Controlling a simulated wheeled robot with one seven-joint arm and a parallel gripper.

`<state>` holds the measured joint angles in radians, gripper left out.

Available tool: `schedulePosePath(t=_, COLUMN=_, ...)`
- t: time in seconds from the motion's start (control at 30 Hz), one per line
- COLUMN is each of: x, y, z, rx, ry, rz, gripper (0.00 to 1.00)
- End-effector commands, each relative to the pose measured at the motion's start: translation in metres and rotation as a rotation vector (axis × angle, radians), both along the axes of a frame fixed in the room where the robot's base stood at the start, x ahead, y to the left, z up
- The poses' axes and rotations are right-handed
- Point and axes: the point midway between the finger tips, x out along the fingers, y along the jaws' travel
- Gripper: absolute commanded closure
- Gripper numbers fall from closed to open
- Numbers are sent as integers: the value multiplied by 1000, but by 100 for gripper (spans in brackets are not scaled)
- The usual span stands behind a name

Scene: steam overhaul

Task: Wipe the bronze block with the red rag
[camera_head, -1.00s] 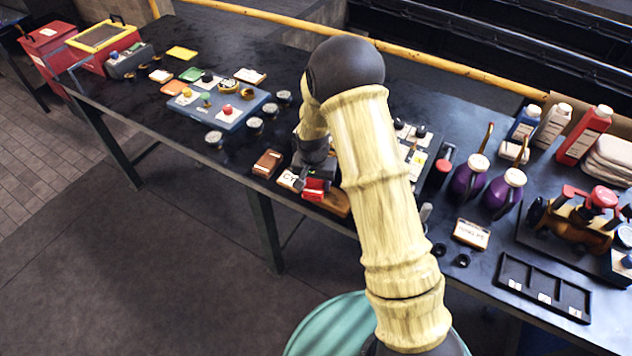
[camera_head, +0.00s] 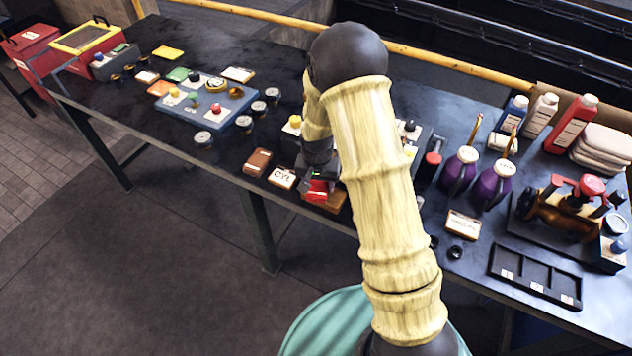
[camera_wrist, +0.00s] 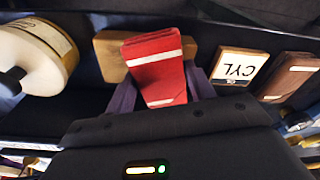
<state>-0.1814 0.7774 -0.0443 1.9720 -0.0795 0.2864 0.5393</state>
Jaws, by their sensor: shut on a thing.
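The red rag (camera_wrist: 155,66), a folded red piece with pale bands, is held between the two fingers of my gripper (camera_wrist: 162,88) in the wrist view. In the head view the rag (camera_head: 317,190) shows below my wrist, near the table's front edge. The bronze block (camera_wrist: 108,57), a plain brown-tan bar, lies behind the rag in the wrist view, its middle covered by it. Its end (camera_head: 335,202) shows beside the rag in the head view. The rag overlaps the block in both views; I cannot tell whether they touch.
A card marked CYL (camera_head: 282,178) and a brown block (camera_head: 257,162) lie left of the rag. A cream round container (camera_wrist: 32,52) stands close on the other side. Purple bottles (camera_head: 492,186) and a black divided tray (camera_head: 537,278) are to the right. My arm hides the table's middle.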

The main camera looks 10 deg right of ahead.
Motion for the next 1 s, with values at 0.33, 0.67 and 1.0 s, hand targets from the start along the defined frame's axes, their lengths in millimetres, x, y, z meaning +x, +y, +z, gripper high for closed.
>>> schedulePosePath(t=0.33, x=-8, y=-11, z=-1, rx=0, ry=0, rz=0, gripper=72)
schedulePosePath(t=0.67, x=-21, y=-29, z=-3, rx=0, ry=2, rz=-1, gripper=72)
schedulePosePath(t=1.0, x=-23, y=-31, z=-5, rx=-2, ry=5, rz=0, gripper=72)
